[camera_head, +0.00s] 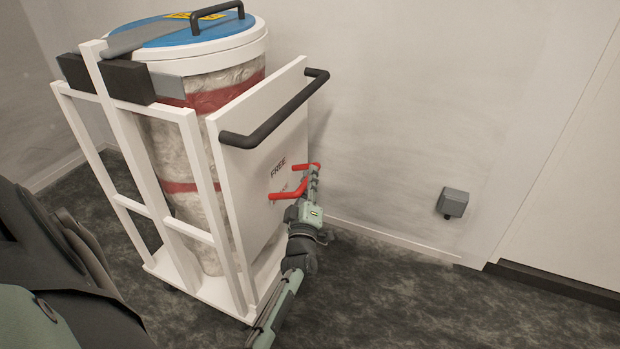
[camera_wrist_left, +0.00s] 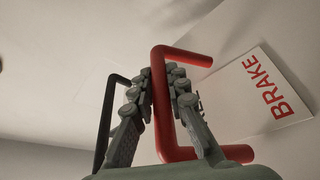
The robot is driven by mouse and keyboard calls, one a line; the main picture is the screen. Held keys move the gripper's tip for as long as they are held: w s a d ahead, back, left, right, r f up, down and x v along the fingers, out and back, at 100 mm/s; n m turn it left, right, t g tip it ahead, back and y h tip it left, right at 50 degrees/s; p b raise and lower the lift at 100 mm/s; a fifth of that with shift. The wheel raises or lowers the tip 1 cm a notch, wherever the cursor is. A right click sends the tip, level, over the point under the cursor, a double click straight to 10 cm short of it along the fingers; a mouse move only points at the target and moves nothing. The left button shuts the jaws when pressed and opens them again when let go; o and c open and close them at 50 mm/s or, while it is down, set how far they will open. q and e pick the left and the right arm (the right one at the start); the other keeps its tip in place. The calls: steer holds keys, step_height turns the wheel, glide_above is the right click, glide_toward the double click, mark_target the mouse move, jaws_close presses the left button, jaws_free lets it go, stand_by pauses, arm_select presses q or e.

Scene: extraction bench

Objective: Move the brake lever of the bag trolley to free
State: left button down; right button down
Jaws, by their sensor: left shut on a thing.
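The bag trolley (camera_head: 201,235) is a white frame around a tall, bagged drum with a blue lid. Its red, U-shaped brake lever (camera_head: 288,195) sticks out from the white end panel (camera_head: 240,165), beside a FREE label (camera_head: 278,168) and a second, partly hidden label below it. My left gripper (camera_head: 312,178) is shut on the lever. In the left wrist view, the red lever (camera_wrist_left: 162,115) runs between the fingers of the gripper (camera_wrist_left: 161,78), and a red BRAKE label (camera_wrist_left: 268,87) shows to the right. My right gripper is not in view.
A black push handle (camera_head: 277,118) sits above the lever on the same panel; it also shows in the left wrist view (camera_wrist_left: 106,115). A pale wall (camera_head: 400,100) stands close behind, with a small grey box (camera_head: 453,203). The dark floor (camera_head: 420,300) to the right is clear.

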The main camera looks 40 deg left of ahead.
arm_select(q)
steer(key=shift+r, duration=0.25)
steer(key=c, duration=1.5)
jaws_free()
steer(key=shift+f, duration=0.1)
steer(key=shift+f, duration=0.1)
